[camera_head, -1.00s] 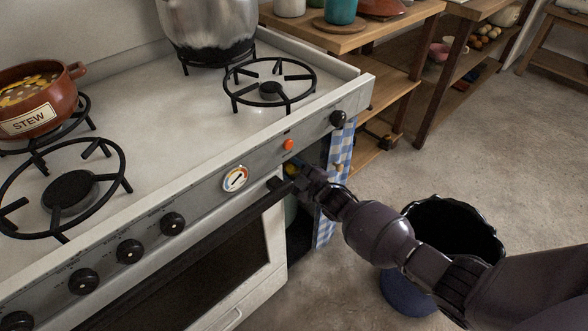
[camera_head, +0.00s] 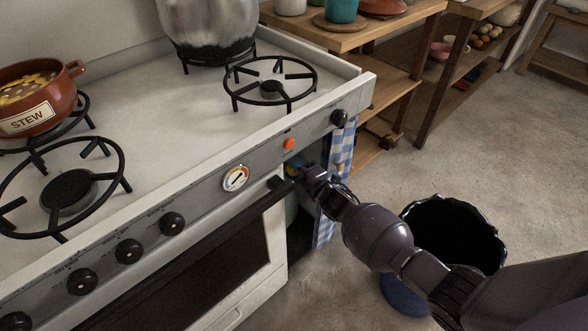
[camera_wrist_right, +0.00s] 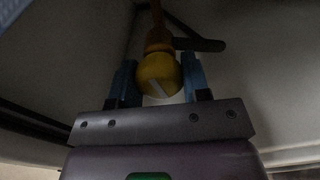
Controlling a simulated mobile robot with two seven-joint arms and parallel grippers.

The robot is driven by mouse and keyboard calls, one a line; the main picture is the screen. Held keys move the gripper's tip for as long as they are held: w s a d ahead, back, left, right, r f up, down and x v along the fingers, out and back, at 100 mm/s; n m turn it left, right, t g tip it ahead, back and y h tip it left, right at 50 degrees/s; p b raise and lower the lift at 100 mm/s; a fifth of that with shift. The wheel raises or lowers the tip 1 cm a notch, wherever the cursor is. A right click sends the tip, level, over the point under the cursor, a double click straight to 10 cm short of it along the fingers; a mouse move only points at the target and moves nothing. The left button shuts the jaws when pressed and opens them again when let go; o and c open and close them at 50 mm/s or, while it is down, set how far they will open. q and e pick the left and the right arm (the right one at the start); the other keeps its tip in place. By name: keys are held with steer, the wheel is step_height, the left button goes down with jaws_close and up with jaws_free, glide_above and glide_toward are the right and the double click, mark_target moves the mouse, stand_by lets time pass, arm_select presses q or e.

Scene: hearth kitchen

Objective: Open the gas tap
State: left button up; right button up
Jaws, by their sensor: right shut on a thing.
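The gas tap shows in the right wrist view as a round yellow knob (camera_wrist_right: 158,70) with a pale slanted mark, on an orange-brown pipe (camera_wrist_right: 157,20). A dark bar (camera_wrist_right: 200,44) sticks out to the right just behind the knob. My right gripper (camera_wrist_right: 160,82) is shut on the yellow knob, one blue finger on each side. In the head view my right gripper (camera_head: 300,174) reaches into the dark opening at the stove's right end, and the tap is mostly hidden there. My left gripper is not in view.
The stove's oven handle (camera_head: 190,252) and front panel (camera_head: 262,160) are close to my right gripper. A checked cloth (camera_head: 342,152) hangs just beyond. A stew pot (camera_head: 45,92) and metal pot (camera_head: 210,25) stand on the stove.

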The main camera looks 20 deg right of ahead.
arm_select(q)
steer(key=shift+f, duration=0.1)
arm_select(e)
steer(key=o, duration=0.9)
arm_select(q)
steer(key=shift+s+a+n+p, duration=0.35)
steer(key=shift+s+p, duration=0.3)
steer(key=shift+p, duration=0.6)
arm_select(e)
steer(key=v, duration=1.1)
